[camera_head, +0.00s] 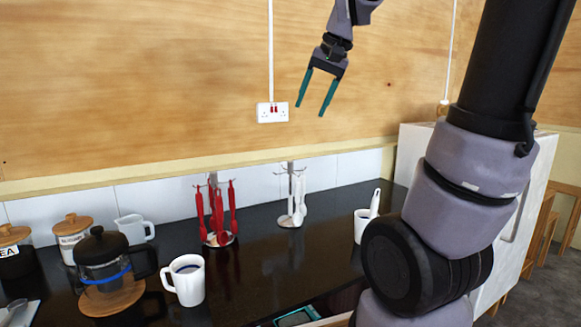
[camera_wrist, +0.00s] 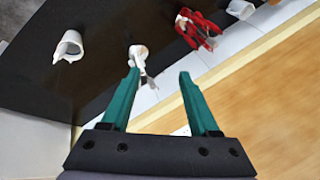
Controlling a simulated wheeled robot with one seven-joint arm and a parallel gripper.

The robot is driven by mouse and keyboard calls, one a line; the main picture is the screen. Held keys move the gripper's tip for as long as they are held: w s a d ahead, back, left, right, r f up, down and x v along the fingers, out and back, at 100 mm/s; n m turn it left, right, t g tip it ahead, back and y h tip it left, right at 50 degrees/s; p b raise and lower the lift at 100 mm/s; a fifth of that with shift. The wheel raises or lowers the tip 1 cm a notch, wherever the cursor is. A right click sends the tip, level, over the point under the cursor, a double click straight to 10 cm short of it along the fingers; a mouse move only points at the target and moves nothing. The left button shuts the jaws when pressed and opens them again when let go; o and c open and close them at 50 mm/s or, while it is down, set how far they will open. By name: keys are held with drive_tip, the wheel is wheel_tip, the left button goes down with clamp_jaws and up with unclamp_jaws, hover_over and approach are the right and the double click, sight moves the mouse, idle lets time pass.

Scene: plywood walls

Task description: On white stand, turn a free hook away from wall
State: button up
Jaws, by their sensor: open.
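The white stand (camera_head: 290,196) is upright on the dark counter near the wall, with a few white utensils hanging from it. Its top hooks are small, and I cannot tell which are free. In the wrist view the white stand (camera_wrist: 139,57) shows from above, between and beyond my fingertips. My gripper (camera_head: 315,108) is open and empty, with two teal fingers pointing down. It is in the air, above the level of the stand and apart from it. The fingers also show in the wrist view (camera_wrist: 158,75).
A stand with red utensils (camera_head: 217,212) is left of the white stand. A white mug (camera_head: 187,280), a coffee press (camera_head: 104,262), canisters (camera_head: 72,238) and a jug (camera_head: 134,228) are farther left. A white cup (camera_head: 361,226) holding something is right. Counter between stands is clear.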

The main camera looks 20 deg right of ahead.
drive_tip(key=w+d+f+m+g, duration=0.1)
drive_tip(key=w+d+f+g, duration=0.15)
drive_tip(key=w, duration=1.25)
drive_tip(key=g+h, duration=0.2)
hover_over(290, 174)
drive_tip(key=shift+m, duration=0.3)
drive_tip(key=f, duration=0.7)
drive_tip(key=w+f, duration=0.1)
drive_tip(key=f, duration=0.2)
drive_tip(key=shift+d+f, duration=0.25)
drive_tip(key=shift+d, duration=0.05)
drive_tip(key=shift+w+f+h, duration=0.1)
drive_tip(key=shift+f+h, duration=0.2)
drive_tip(key=shift+f, duration=0.3)
wheel_tip(290, 174, down, 10)
drive_tip(key=shift+r, duration=0.1)
clamp_jaws()
